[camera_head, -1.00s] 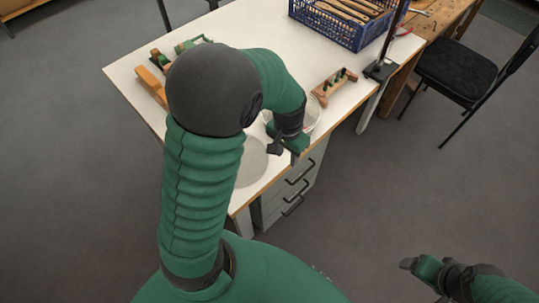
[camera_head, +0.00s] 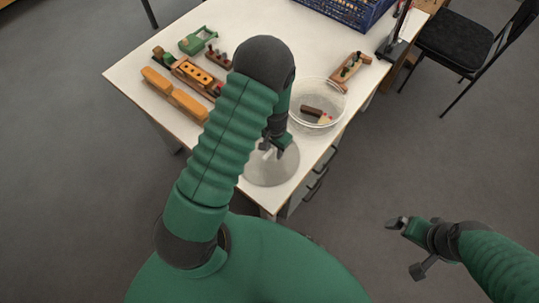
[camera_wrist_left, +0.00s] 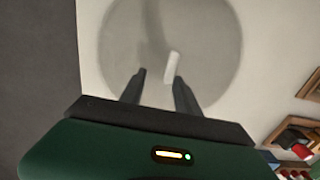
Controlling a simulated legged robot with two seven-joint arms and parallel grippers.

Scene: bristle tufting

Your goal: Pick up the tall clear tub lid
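The clear lid (camera_head: 284,174) is a round, see-through grey disc lying flat near the table's front corner. In the left wrist view the lid (camera_wrist_left: 215,35) fills the top middle, with a short white upright grip (camera_wrist_left: 172,67) near its centre. My left gripper (camera_head: 273,152) is above the lid, fingers pointing down. In the left wrist view its two fingers (camera_wrist_left: 160,78) are apart with nothing held, and the white grip shows just beyond the gap, nearer the right finger. My right gripper (camera_head: 407,247) is out over the floor at the right, fingers apart and empty.
A clear round tub (camera_head: 336,94) with a few small pieces inside stands just behind the lid. Wooden blocks (camera_head: 174,95) and a green tool (camera_head: 197,40) lie at left. A wooden rack (camera_head: 349,71) and blue crate (camera_head: 352,32) stand farther back.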

